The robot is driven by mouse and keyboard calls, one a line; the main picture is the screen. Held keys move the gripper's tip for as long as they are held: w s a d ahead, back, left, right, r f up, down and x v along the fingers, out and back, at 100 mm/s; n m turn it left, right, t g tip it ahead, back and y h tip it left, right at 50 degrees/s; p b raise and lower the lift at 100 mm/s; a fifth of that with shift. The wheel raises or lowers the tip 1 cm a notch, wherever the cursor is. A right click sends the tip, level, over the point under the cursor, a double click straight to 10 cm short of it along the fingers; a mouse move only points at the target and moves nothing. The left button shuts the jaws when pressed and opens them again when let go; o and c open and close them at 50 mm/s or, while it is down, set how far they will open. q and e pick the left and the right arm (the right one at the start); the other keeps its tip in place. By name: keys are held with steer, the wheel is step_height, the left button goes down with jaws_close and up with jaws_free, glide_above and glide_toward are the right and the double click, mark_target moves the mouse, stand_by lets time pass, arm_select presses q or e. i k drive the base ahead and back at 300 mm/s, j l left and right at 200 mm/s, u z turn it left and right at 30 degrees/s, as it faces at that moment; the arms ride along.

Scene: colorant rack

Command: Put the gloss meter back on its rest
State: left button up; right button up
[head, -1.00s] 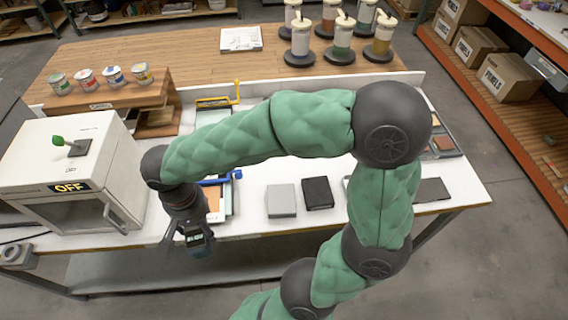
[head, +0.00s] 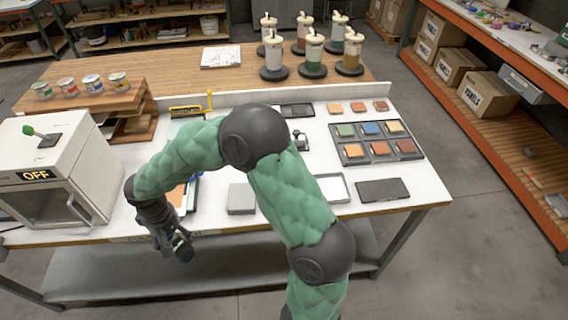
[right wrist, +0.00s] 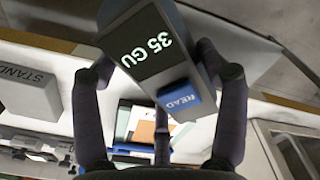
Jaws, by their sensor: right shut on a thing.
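My right gripper (head: 174,236) is shut on the gloss meter (head: 182,247), held in the air off the bench's front edge. In the right wrist view the gripper (right wrist: 160,68) has its dark fingers on both sides of the meter (right wrist: 185,55). The meter is a grey block with a dark screen reading "35 GU" and a blue READ button. I cannot tell which thing is its rest; my arm hides part of the bench middle. My left gripper is not in view.
A grey block (head: 241,198) stands near the bench's front; in the wrist view its lettering begins "STAND". A white-framed tray (head: 333,188), a dark mat (head: 383,190) and a sample tray (head: 377,143) lie to the right. An oven-like box (head: 55,165) stands left.

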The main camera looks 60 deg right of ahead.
mark_target(382, 188)
steer(key=k+l, duration=0.4)
steer(key=l, duration=0.15)
steer(key=k+l, duration=0.8)
steer(key=l, duration=0.25)
